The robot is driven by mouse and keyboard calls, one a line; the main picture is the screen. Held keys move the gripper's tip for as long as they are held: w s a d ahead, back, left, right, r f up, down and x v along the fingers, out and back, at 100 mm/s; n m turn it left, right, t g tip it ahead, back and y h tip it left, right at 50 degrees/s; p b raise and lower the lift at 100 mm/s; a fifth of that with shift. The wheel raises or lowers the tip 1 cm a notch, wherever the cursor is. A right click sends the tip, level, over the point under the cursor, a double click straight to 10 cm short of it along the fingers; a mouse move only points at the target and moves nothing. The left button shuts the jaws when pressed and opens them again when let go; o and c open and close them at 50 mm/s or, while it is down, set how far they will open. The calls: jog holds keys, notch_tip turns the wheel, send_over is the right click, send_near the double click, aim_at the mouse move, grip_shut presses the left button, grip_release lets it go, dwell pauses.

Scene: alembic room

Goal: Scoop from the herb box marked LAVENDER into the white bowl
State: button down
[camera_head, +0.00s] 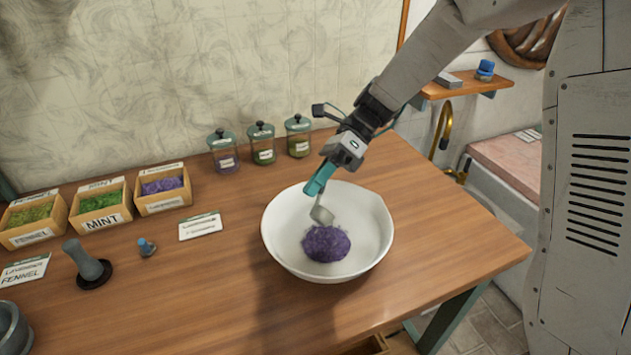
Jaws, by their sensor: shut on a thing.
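The white bowl (285,253) stands on the wooden table with a heap of purple herb (326,244) inside. My gripper (327,172) is above the bowl, shut on the teal handle of a scoop (321,213). The scoop's grey metal head points down inside the bowl, just above the purple heap; I cannot tell whether it touches it. The herb box with purple contents (163,203) stands at the left, rightmost of three wooden boxes; its label is too small to read clearly.
The mint box (103,221) and fennel box (35,236) stand left of the purple one. Three lidded jars (262,157) stand at the back. White cards (200,227), a pestle (88,262) and a mortar (12,325) lie left. The table's front middle is clear.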

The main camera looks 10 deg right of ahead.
jog(key=shift+r, duration=0.1)
dwell(0.4)
notch_tip(320, 180, up, 3)
jog(key=t+h, duration=0.8)
jog(key=h, duration=0.1)
jog(key=shift+n, duration=0.3)
